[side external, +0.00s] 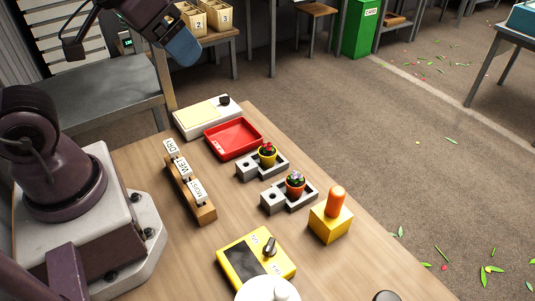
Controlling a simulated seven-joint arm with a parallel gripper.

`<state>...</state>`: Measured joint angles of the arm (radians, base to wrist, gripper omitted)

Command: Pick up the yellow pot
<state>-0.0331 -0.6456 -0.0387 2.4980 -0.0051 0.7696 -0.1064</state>
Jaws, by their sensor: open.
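The yellow pot (267,160) is small and holds a green plant with red blooms. It stands upright in a grey block holder (246,172), right of the red tray. A similar orange-red pot (295,191) with pale purple flowers stands in a second grey holder (273,206), just nearer the camera. Part of my arm reaches in at the top left, well away from both pots. I cannot make out my gripper's fingers in this view. Nothing of mine touches the yellow pot.
A red tray (234,138), a white device (207,115), a wooden rack (189,190) with lettered cards, a yellow block (330,224) with an orange knob (336,202) and a yellow box (255,262) with a dark panel stand around the pots. Bare tabletop lies between rack and holders.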

